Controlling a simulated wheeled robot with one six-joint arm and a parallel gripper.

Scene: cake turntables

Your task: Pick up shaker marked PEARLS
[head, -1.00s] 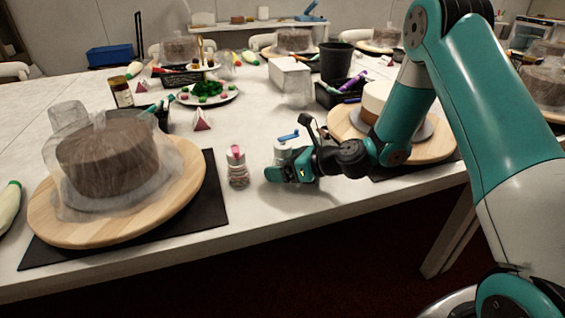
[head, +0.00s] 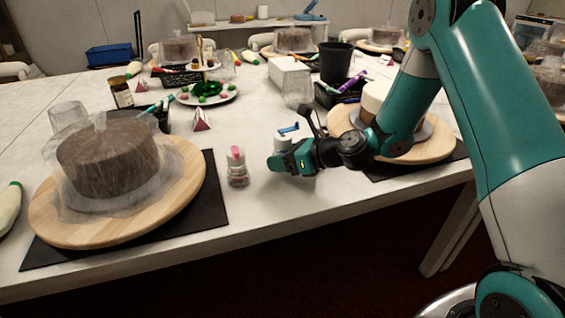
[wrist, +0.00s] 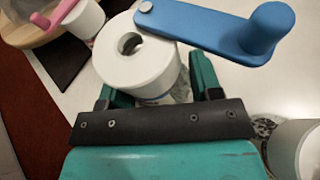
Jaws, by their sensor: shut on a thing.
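A shaker (head: 284,143) with a white cap and a blue crank handle is in my gripper (head: 280,160). In the wrist view its white cap (wrist: 138,62) with a round hole sits between the two fingers of my gripper (wrist: 155,88), under the blue crank (wrist: 225,28). The gripper is shut on its body, which is mostly hidden. I cannot read any marking on it. Another shaker (head: 237,168), with a pink crank and reddish contents, stands to the left near the table's front edge; it also shows in the wrist view (wrist: 82,18).
A wooden turntable (head: 190,190) with a wrapped brown cake stands at left on a black mat. Another turntable (head: 430,150) stands right, behind my arm. A clear container (head: 297,92), black cup (head: 335,62) and plate of green decorations (head: 225,97) stand behind. Table is clear in front.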

